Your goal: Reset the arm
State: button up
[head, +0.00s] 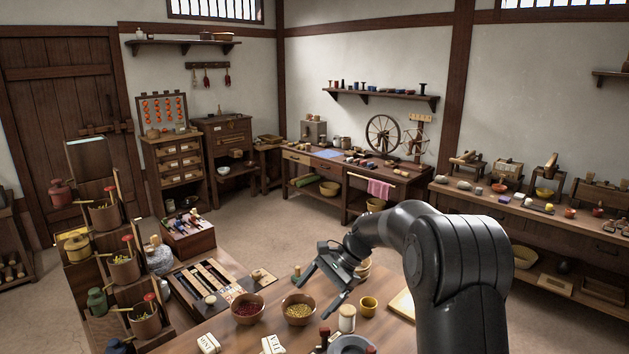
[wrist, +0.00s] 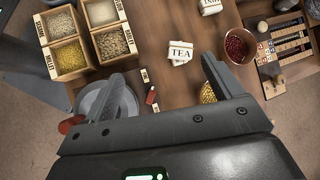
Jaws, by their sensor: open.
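My arm is dark grey and reaches over the wooden table from the lower right of the head view. My gripper (head: 315,296) points down and to the left above the table, beside the bowl of yellow grains (head: 299,310). A white TEA packet (wrist: 181,52) lies on the table beyond the fingers. The bowl of yellow grains is partly hidden behind the right finger.
A bowl of red beans (head: 247,308), a yellow cup (head: 368,306) and a white-bodied jar (head: 347,318) stand nearby. A grey round dish (wrist: 94,101) lies by the left finger. A divided grain box (wrist: 83,70) is at upper left. Open floor (head: 265,238) lies behind the table.

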jog(key=s+d+r+n+t+h, duration=0.2)
jog(key=s+d+r, duration=0.2)
jog(key=s, duration=0.4)
jog(key=s+d+r+n+t+h, duration=0.2)
jog(key=s+d+r, duration=0.15)
jog(key=s, duration=0.45)
jog(key=s+d+r+n+t+h, duration=0.25)
jog(key=s+r, duration=0.25)
jog(key=s, duration=0.4)
jog(key=s+d+f+n+t+h, duration=0.1)
jog(key=s+d, duration=0.3)
jog(key=s, duration=0.4)
jog(key=shift+s+d+f+n+t, duration=0.25)
jog(key=shift+f+n+t, duration=0.1)
jog(key=shift+n, duration=0.5)
